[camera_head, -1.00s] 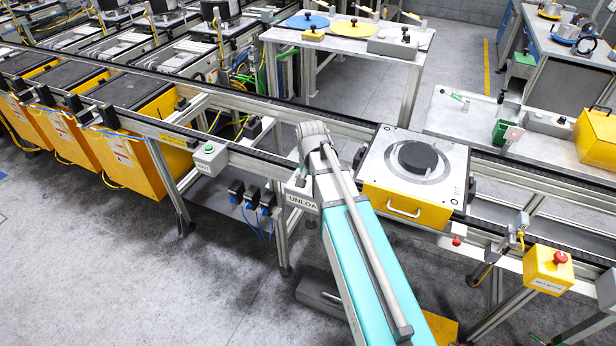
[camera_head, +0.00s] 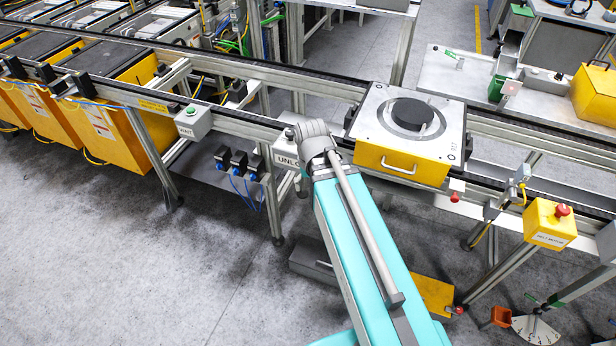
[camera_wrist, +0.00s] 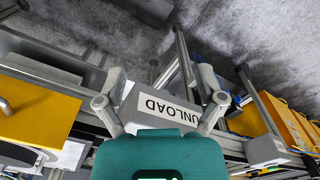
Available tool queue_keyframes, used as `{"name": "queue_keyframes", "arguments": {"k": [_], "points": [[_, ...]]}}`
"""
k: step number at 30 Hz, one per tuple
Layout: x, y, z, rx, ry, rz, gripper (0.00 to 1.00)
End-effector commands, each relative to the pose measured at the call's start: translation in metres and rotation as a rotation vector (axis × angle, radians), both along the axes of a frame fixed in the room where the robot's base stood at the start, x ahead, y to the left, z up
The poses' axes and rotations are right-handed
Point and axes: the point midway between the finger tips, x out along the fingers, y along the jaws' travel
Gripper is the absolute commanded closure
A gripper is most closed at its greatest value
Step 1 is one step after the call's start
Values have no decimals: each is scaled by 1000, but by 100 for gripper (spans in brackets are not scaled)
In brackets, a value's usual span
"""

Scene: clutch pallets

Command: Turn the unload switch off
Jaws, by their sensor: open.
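The grey unload switch box (camera_head: 285,158) is on the near side of the conveyor frame, its label partly covered by my arm in the head view. In the wrist view the white "UNLOAD" label of the box (camera_wrist: 160,108) shows upside down. My gripper (camera_wrist: 162,80) is open, its two grey fingers apart and empty, one to either side of the label in the picture. Whether they touch the box cannot be told. The switch lever and its position cannot be made out. In the head view my arm's wrist covers the fingers.
A yellow and grey pallet (camera_head: 400,164) with a black disc sits on the conveyor right of my wrist. Another grey box (camera_head: 193,122) is on the rail to the left. A yellow box with a red button (camera_head: 550,224) is at the right. Open floor lies at the front left.

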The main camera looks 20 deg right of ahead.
Motion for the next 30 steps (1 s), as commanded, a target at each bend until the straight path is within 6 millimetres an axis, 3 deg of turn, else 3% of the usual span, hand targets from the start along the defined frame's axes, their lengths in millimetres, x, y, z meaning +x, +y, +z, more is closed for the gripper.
{"name": "queue_keyframes", "arguments": {"k": [8,30], "points": [[-15,0,-12,0,0,56,12],[-16,0,-12,0,0,63,12]]}}
